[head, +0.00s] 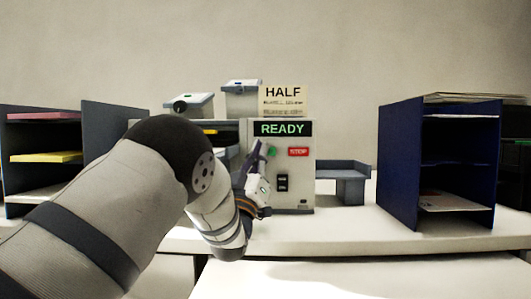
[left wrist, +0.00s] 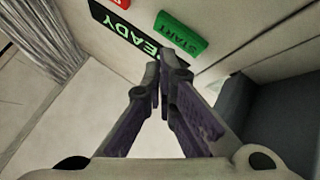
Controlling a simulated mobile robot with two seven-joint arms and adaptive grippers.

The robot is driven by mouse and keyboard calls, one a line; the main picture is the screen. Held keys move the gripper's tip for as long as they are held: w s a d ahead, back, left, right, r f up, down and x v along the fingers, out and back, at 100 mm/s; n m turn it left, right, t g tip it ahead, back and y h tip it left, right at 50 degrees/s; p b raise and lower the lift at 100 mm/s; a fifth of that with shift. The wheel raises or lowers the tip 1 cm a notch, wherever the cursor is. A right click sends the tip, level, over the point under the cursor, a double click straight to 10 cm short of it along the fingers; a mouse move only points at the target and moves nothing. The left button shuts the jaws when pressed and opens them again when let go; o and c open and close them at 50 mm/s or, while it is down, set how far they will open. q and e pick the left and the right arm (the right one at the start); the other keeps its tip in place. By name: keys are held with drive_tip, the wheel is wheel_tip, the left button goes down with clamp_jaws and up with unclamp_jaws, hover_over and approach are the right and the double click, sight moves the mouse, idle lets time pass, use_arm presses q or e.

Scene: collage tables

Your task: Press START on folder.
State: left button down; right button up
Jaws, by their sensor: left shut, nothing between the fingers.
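The folder (head: 306,184) is a grey machine on the table, with a black display (head: 283,129) reading READY in green. Below the display are a green START button (head: 271,151) and a red STOP button (head: 298,152). My left gripper (head: 257,149) is shut and empty, its fingertips just left of the START button. In the left wrist view the shut fingertips (left wrist: 163,65) lie just below the START button (left wrist: 180,33), beside the READY display (left wrist: 128,35). I cannot tell whether they touch the panel. My right gripper is not in view.
A HALF sign (head: 284,100) stands on top of the folder. A black switch (head: 282,183) is below the buttons. A blue shelf unit (head: 399,165) stands at right and a dark shelf (head: 105,136) at left. A grey output tray (head: 343,172) extends right.

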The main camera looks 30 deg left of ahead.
use_arm(q)
drive_tip(key=shift+w, duration=0.1)
drive_tip(key=shift+w+a, duration=0.25)
drive_tip(key=shift+w, duration=0.05)
